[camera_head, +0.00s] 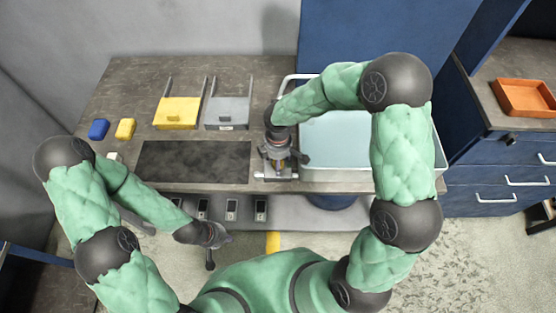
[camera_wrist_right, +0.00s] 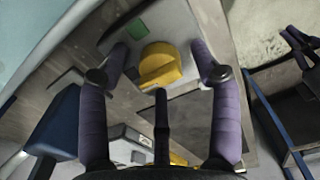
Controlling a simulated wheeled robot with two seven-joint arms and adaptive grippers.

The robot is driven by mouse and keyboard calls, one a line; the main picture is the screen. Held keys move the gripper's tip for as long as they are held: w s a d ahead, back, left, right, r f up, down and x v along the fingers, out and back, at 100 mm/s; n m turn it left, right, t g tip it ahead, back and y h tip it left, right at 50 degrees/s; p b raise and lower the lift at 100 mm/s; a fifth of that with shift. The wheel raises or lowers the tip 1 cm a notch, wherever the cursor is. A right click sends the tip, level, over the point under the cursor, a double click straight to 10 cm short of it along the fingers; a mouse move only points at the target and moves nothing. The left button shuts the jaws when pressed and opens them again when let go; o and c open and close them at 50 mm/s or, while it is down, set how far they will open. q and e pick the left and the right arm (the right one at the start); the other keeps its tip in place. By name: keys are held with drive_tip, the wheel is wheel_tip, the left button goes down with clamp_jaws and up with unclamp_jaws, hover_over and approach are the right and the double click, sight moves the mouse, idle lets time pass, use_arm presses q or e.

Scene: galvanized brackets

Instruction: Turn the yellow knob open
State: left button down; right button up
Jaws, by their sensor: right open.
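The yellow knob (camera_wrist_right: 160,66) shows in the right wrist view, round with a raised grip bar, on a pale plate with a green patch (camera_wrist_right: 137,29). My right gripper (camera_wrist_right: 158,65) is open, with one purple finger on each side of the knob. I see gaps between the fingers and the knob; their depth is hard to judge. In the head view my right gripper (camera_head: 280,165) is over the bench's front edge, left of the basin, and covers the knob. My left gripper (camera_head: 216,252) hangs before the bench, fingers apart and empty.
A pale basin (camera_head: 438,150) stands right of my right gripper. A dark mat (camera_head: 195,161), yellow bin (camera_head: 177,112), grey bin (camera_head: 227,112), and blue (camera_head: 98,129) and yellow (camera_head: 125,129) blocks are on the bench. An orange tray (camera_head: 524,98) is far right.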

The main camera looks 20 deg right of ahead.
drive_tip(key=c, duration=1.2)
drive_tip(key=shift+o, duration=0.2)
drive_tip(key=m+b, duration=0.2)
drive_tip(key=m, duration=0.2)
drive_tip(key=shift+f+m, duration=0.1)
drive_tip(key=shift+m, duration=0.3)
drive_tip(key=m+b, duration=0.2)
drive_tip(key=m, duration=0.2)
drive_tip(key=shift+m, duration=0.3)
drive_tip(key=m+b, duration=0.1)
drive_tip(key=m, duration=0.3)
drive_tip(key=shift+b, duration=0.3)
drive_tip(key=shift+m+b, duration=0.55)
drive_tip(key=shift+m, duration=1.75)
